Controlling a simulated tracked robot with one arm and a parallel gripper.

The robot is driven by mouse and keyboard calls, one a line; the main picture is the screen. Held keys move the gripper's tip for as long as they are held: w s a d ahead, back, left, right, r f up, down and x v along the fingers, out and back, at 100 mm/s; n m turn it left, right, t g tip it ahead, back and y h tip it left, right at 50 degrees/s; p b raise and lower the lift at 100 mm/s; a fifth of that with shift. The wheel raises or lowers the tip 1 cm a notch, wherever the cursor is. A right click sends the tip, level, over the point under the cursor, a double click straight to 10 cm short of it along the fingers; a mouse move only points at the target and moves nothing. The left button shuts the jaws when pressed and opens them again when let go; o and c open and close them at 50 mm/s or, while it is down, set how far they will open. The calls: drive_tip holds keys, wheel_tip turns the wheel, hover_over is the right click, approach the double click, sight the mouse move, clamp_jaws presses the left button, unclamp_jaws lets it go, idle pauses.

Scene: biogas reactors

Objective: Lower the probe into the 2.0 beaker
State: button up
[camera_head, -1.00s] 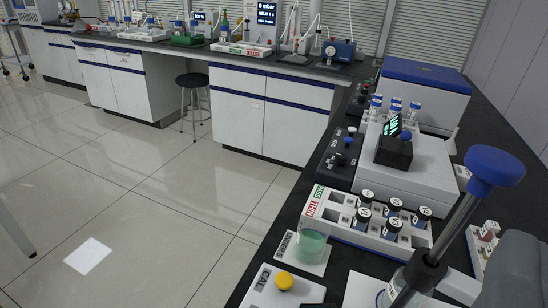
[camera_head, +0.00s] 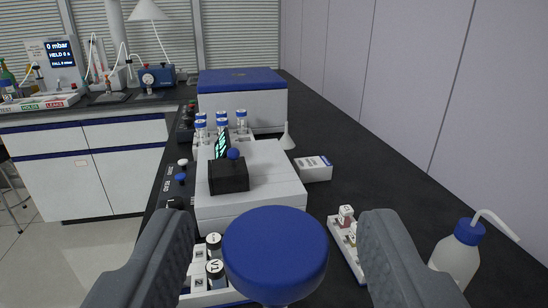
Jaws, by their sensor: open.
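The probe shows as a large round blue cap (camera_head: 275,245) at the lower middle of the picture, seen from above. A short piece of its pale shaft shows under the cap, and the rest is hidden. My gripper (camera_head: 276,232) is open, with one grey finger to the left of the cap and one to the right. A visible gap separates each finger from the cap. No beaker can be made out in this view.
A vial rack (camera_head: 215,296) lies partly hidden behind the left finger. A white instrument (camera_head: 265,205) stands ahead, with a blue-lidded box (camera_head: 240,95) behind it. A small block tray (camera_head: 340,248) and a wash bottle (camera_head: 455,258) are at right.

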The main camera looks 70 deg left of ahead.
drive_tip(key=shift+x, duration=1.1)
clamp_jaws()
wheel_tip(320, 180, down, 8)
drive_tip(key=shift+s+f+b, duration=0.1)
drive_tip(key=shift+f+b, duration=0.1)
drive_tip(key=shift+b, duration=0.35)
drive_tip(key=shift+d, duration=0.1)
unclamp_jaws()
drive_tip(key=v, duration=1.3)
drive_tip(key=shift+d, duration=0.3)
